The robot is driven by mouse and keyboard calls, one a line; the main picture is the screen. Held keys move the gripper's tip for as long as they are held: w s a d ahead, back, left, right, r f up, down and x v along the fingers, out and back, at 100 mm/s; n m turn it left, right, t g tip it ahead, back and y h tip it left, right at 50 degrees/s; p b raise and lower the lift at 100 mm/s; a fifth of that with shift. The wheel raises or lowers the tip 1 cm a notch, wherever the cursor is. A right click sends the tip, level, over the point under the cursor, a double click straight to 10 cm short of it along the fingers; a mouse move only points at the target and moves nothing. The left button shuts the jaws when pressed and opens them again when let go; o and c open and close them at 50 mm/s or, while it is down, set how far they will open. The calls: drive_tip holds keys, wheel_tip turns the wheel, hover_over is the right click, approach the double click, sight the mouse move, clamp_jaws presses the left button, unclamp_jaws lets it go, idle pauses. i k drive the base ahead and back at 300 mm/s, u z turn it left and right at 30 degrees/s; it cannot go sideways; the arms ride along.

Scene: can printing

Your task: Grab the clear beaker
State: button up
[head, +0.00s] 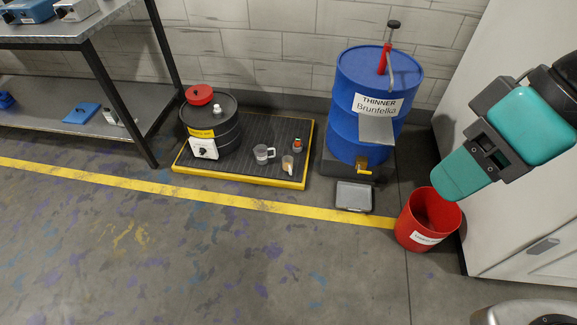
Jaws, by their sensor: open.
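A clear beaker (262,154) with a handle on its right stands upright on the black, yellow-edged tray (308,150) on the floor. A smaller cup (288,165) with a tan tint stands to its right and a little nearer. My arm comes in from the right, with teal and dark grey links above the red bin, well away from the beaker. I cannot make out any gripper fingers in this view. Nothing covers the beaker.
A black drum (225,127) stands left of the beaker, and a small coloured bottle (297,145) to its right. A blue thinner drum (365,80), grey pan (354,197) and red bin (432,222) stand further right. The front floor is clear.

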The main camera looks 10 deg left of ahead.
sight(287, 160)
drive_tip(key=u, duration=0.35)
drive_tip(key=i, duration=0.4)
drive_tip(key=u, duration=0.95)
drive_tip(key=i, duration=0.65)
drive_tip(key=u, duration=0.55)
drive_tip(key=i, duration=0.8)
drive_tip(key=z, duration=0.4)
drive_tip(key=i, duration=0.8)
drive_tip(key=z, duration=0.9)
drive_tip(key=i, duration=0.3)
drive_tip(key=z, duration=0.2)
